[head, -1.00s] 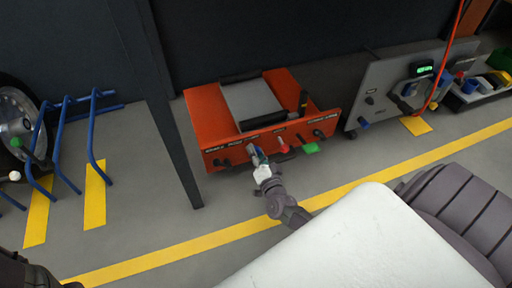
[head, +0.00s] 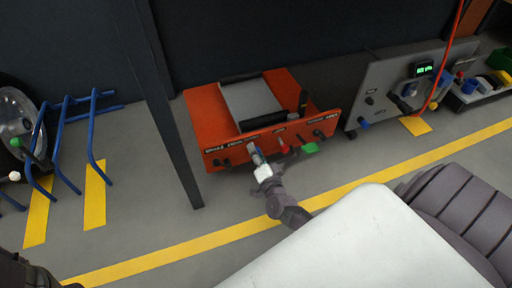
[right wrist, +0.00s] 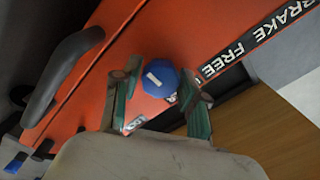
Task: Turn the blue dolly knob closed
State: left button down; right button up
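The orange dolly (head: 285,98) stands on the floor, its front panel carrying several dark knobs and a red one. The blue knob (right wrist: 161,78), with a white bar mark, shows in the right wrist view on the orange panel. My right gripper (right wrist: 158,92) is open, with one green-padded finger on each side of the knob. The right finger is close to the knob, and contact is hard to tell; a gap shows at the left finger. In the head view my right gripper (head: 257,156) is at the panel and mostly hides the knob. My left gripper is not in view.
A black "BRAKE FREE" label (right wrist: 245,48) runs beside the knob. A dark handle (right wrist: 70,70) sticks out at left. A grey panel unit (head: 385,85) stands right of the dolly, a dark post (head: 165,110) to its left. Blue racks (head: 65,140) stand farther left.

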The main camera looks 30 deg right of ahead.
jog(key=shift+o, duration=1.1)
